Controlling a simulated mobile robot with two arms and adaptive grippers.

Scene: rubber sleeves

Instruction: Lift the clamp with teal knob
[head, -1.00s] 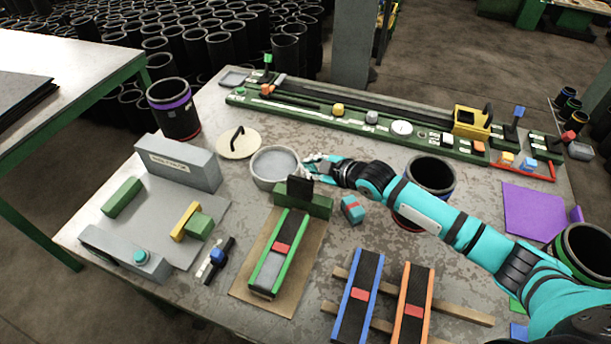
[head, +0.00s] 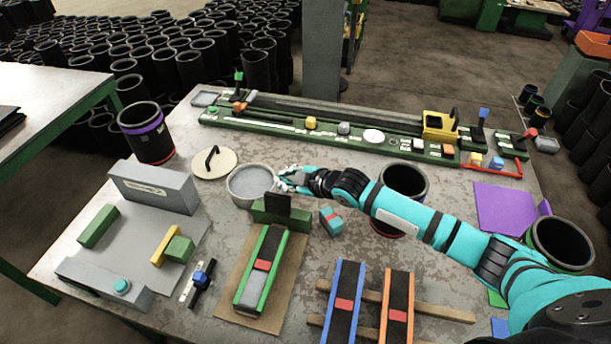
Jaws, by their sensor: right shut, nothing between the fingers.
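A grey bar with a round teal knob (head: 121,286) lies along the front edge of a grey plate (head: 140,232) at the lower left; it looks like the clamp. My right gripper (head: 283,181) is shut and empty. It is at the right rim of a round grey dish (head: 250,190), behind the green stand with a black plate (head: 278,205). It is well to the right of and beyond the teal knob. I cannot tell whether it touches the dish. My left gripper is not in view.
A tall grey block (head: 155,188), a green block (head: 98,226) and a yellow-green piece (head: 178,249) stand on the plate. A small tool with a blue knob (head: 200,278) lies right of the bar. A green-railed track (head: 263,270) lies between it and blue and orange tracks.

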